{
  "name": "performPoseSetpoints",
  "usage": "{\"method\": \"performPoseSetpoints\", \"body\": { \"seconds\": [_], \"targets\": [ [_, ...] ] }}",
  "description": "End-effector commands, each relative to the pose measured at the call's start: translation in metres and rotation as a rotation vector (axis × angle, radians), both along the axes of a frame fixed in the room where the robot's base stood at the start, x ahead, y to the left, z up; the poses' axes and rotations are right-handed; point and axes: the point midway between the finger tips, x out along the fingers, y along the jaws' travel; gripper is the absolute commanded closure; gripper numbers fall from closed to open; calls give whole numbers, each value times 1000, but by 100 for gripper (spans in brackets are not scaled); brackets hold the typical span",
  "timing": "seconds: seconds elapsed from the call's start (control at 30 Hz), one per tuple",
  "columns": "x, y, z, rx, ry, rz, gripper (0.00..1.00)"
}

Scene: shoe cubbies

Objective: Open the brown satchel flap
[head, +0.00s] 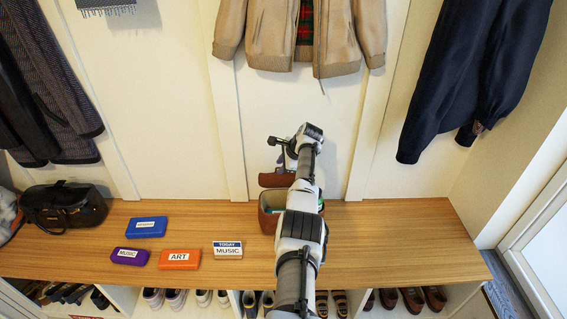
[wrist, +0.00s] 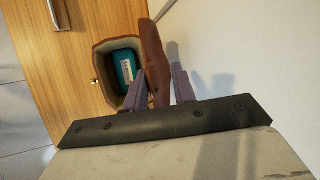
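The brown satchel (head: 270,219) stands on the wooden bench, partly behind my arm. Its flap (head: 275,181) is raised away from the mouth, on the wall side. In the wrist view the satchel mouth (wrist: 98,66) is uncovered, with a teal item with a white label (wrist: 124,66) inside. The flap (wrist: 155,60) stands beside the mouth and reaches between my fingers. My gripper (wrist: 160,84) has its fingers apart, one on each side of the flap; contact is unclear. In the head view my gripper (head: 283,150) is just above the flap.
On the bench to the left lie a blue case (head: 146,227), a purple MUSIC case (head: 130,256), an orange ART case (head: 180,260) and a TODAY MUSIC sign (head: 228,249). A dark bag (head: 64,206) stands far left. A tan jacket (head: 290,38) hangs above. The bench's right part is clear.

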Motion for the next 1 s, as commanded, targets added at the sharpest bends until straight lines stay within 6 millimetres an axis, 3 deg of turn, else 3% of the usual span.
{"method": "performPoseSetpoints", "body": {
  "seconds": [0.33, 0.8, 1.0],
  "targets": [
    [-10, -12, 24, 0, -2, -1, 74],
    [-42, -48, 99, 0, -4, -1, 74],
    [-48, -55, 114, 0, -2, -1, 74]
  ]
}}
